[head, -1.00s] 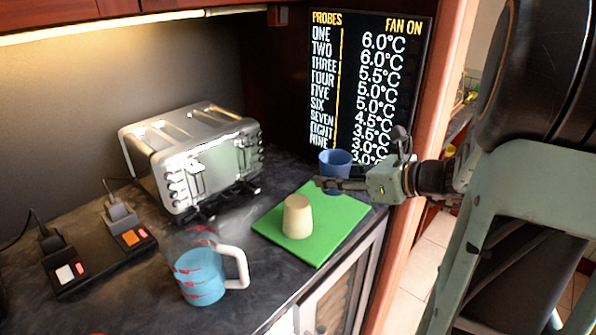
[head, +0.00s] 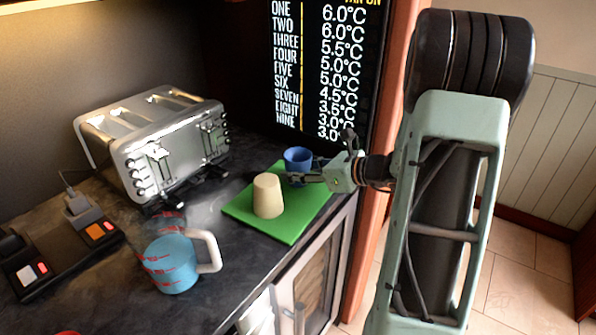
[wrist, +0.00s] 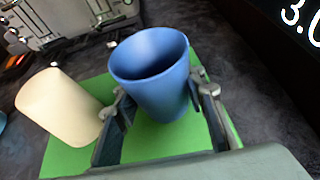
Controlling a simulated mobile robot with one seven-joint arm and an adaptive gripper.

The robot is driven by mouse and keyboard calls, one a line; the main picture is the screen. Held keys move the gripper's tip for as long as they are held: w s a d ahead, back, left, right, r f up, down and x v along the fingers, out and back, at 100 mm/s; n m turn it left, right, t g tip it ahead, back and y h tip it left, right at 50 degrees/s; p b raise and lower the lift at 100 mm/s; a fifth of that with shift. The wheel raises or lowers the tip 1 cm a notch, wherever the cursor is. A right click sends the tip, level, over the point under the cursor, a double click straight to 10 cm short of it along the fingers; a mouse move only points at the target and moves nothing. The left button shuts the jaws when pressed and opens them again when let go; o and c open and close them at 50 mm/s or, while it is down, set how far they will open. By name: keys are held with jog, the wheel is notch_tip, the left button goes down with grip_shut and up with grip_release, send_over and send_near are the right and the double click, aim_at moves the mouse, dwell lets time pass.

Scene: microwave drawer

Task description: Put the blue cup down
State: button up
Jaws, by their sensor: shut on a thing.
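The blue cup (head: 298,158) is upright at the back right of the green mat in the head view. My gripper (head: 297,177) reaches in from the right and is shut on it. In the wrist view the blue cup (wrist: 153,85) sits between the two fingers (wrist: 160,110), its open mouth up and looking empty. The green mat (wrist: 163,141) shows below and around it. I cannot tell whether the cup's base touches the mat.
A cream cup (head: 268,195), upside down, stands on the green mat (head: 290,229) left of the blue cup. A measuring jug (head: 172,263) with blue contents, a toaster (head: 160,140) and a black device (head: 60,250) stand to the left. A display board (head: 330,70) rises behind.

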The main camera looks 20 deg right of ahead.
jog(key=shift+f, duration=0.15)
jog(key=o, duration=1.2)
jog(key=shift+r, duration=0.35)
jog(key=v, duration=1.2)
jog(key=shift+s+f+p, duration=0.1)
jog(key=shift+f+p, duration=0.05)
jog(key=shift+p, duration=0.2)
